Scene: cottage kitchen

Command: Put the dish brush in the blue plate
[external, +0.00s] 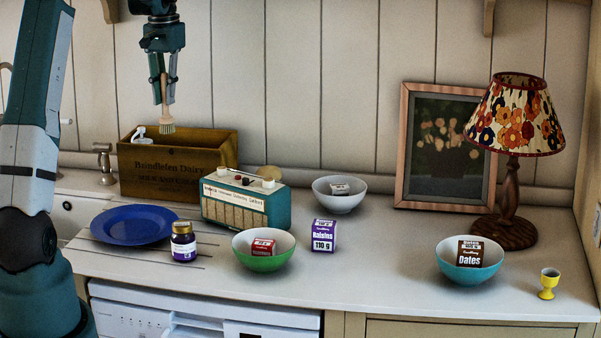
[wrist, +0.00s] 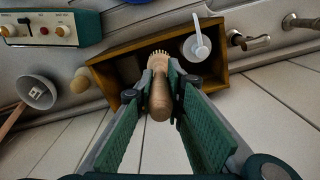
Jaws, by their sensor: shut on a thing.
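The dish brush (external: 166,112) has a wooden handle and pale bristles. My gripper (external: 165,80) is shut on its handle and holds it high, bristles down, over or in front of the wooden crate. In the wrist view the brush (wrist: 160,92) sits between the fingers of my gripper (wrist: 160,75), with its bristle end over the crate. The blue plate (external: 133,224) lies on the counter at the left, in front of the crate, and nothing is on it. In the wrist view only a sliver of blue shows at the top edge.
The wooden crate (external: 178,162) holds a white item (external: 139,134). A jam jar (external: 183,242) stands right of the plate. A radio (external: 246,200), a green bowl (external: 264,260), a raisins box (external: 323,236) and a white bowl (external: 339,205) are further right. A tap (external: 104,163) is at the left.

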